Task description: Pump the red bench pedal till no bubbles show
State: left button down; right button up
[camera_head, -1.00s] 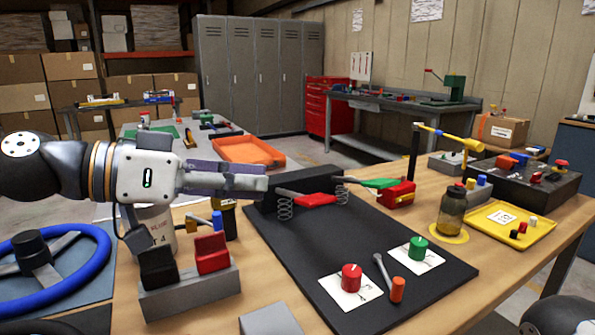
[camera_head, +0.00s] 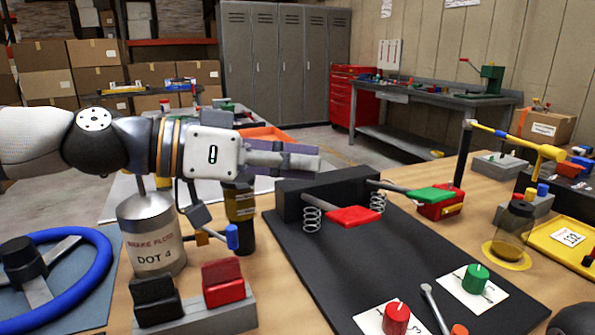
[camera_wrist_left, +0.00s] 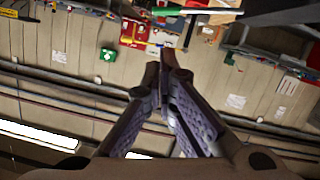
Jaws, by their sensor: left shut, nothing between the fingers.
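The red bench pedal (camera_head: 355,215) sticks out from the black pedal box (camera_head: 330,192), with coil springs beneath its level. A green pedal (camera_head: 430,194) is to its right. My left gripper (camera_head: 316,162) is shut and empty, pointing right above the left part of the box, apart from the red pedal. In the left wrist view its fingers (camera_wrist_left: 170,62) meet at the tips. A bottle of brownish fluid (camera_head: 512,228) stands on a yellow disc at right; bubbles cannot be made out. My right gripper is not in view.
A brake fluid can (camera_head: 152,240), red and black rocker switches (camera_head: 222,281) and a blue steering wheel (camera_head: 98,262) are at left. Red (camera_head: 396,318) and green (camera_head: 477,279) knobs lie in front. A yellow pole arm (camera_head: 520,142) stands right. The black mat (camera_head: 370,270) is mostly clear.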

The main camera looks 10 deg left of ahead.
aim_at(348, 226)
pick_arm(q)
jog(key=x, duration=0.6)
jog(key=shift+f, duration=0.2)
jog(key=f, duration=0.3)
jog(key=shift+s+d+b, duration=0.25)
jog(key=shift+d+b, duration=0.05)
jog(key=shift+d, duration=0.05)
jog(key=shift+f, duration=0.3)
jog(key=shift+s, duration=0.1)
jog(key=f, duration=0.1)
jog(key=f+m, duration=0.1)
jog(key=f, duration=0.1)
jog(key=s+d+f+m, duration=0.1)
jog(key=shift+s+f+t, duration=0.1)
jog(key=shift+f+t, duration=0.2)
jog(key=shift+f, duration=0.05)
jog(key=shift+s+d+f+y, duration=0.1)
jog(key=shift+s+y, duration=0.15)
jog(key=shift+y, duration=0.05)
jog(key=shift+w, duration=0.1)
